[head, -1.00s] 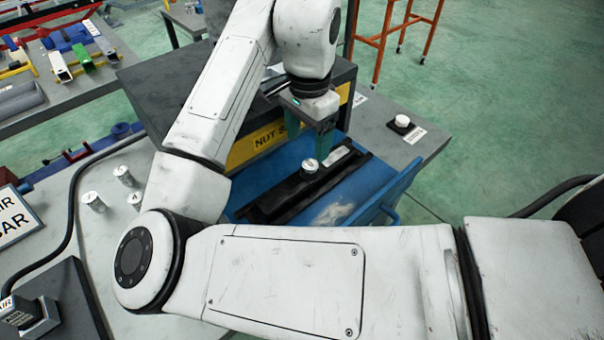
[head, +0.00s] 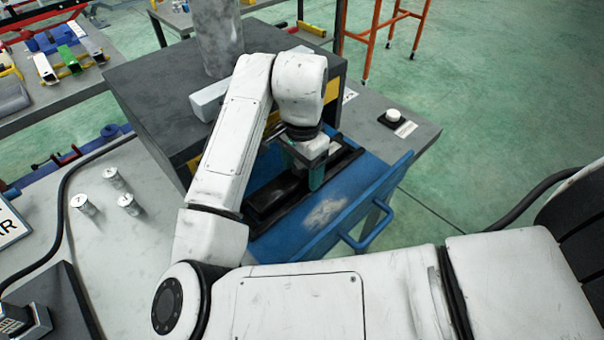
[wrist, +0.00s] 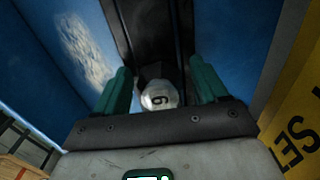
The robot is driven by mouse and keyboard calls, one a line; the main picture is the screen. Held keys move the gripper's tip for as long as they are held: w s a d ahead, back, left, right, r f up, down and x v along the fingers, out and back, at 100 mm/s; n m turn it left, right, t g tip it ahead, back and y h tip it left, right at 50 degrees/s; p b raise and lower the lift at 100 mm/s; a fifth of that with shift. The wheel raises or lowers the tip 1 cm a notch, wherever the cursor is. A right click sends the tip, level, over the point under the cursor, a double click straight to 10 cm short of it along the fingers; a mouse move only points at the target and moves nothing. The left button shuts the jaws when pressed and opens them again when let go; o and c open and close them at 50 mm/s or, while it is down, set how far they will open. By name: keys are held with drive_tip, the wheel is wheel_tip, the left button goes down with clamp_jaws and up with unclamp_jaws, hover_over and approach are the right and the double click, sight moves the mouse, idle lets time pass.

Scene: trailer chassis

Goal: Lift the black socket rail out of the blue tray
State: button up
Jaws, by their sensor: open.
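The black socket rail (head: 272,203) lies in the blue tray (head: 347,220), which looks like a pulled-out drawer with a blue handle. My gripper (head: 312,178) points down over the rail, partly hiding it. In the wrist view, my gripper's two green fingers (wrist: 160,88) are apart, one on each side of the rail (wrist: 150,28). Whether the fingers touch the rail cannot be told. The blue tray floor (wrist: 75,55) shows beside the rail, with a pale worn patch.
A dark cabinet (head: 150,85) with a yellow label strip stands behind the tray. Several silver cylinders (head: 128,204) stand on the grey bench at left. A white button on a black base (head: 392,116) sits at the bench's right end. The green floor at right is open.

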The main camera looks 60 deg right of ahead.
drive_tip(key=shift+c, duration=0.3)
clamp_jaws()
idle(0.3)
drive_tip(key=shift+r, duration=0.1)
